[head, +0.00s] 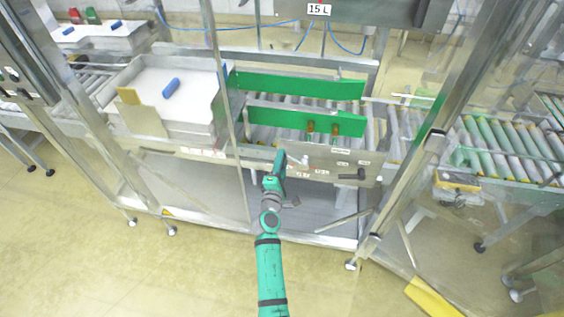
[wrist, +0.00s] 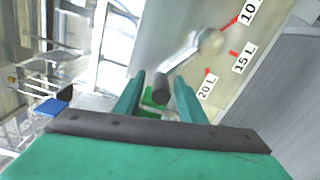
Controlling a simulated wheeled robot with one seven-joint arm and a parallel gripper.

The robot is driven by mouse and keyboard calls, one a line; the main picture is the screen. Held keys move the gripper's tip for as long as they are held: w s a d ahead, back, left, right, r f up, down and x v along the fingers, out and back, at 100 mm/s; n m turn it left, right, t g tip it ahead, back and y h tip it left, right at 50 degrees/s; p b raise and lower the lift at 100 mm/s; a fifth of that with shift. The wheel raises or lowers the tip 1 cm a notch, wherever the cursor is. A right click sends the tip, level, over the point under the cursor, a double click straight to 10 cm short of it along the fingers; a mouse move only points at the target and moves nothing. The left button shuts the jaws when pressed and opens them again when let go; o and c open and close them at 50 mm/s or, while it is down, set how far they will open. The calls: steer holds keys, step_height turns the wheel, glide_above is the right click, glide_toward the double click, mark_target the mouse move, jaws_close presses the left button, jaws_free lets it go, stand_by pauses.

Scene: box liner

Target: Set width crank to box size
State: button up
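A sign (head: 319,9) at the top of the head view reads 15 L. In the wrist view, the width crank (wrist: 184,60) is a pale metal arm on a round hub, with a dark cylindrical knob (wrist: 160,84). Its arm points down-left from the hub. Red marks labelled 10, 15 L (wrist: 243,57) and 20 L (wrist: 207,87) lie right of and below the hub. My gripper (wrist: 159,78) is open, its green fingers on either side of the knob; contact is unclear. In the head view, my gripper (head: 280,160) is at the panel's left end and hides the crank.
The metal panel (head: 330,158) also carries a dark handle (head: 351,176) at its right. Two green guide rails (head: 300,87) stand over the rollers behind it. An open box (head: 150,120) with flaps and a blue item stands left. Frame posts (head: 410,160) flank the station.

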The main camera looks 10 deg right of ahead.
steer(key=shift+s+a, duration=0.1)
steer(key=v, duration=1)
steer(key=shift+s, duration=0.25)
steer(key=shift+s+a+f, duration=0.1)
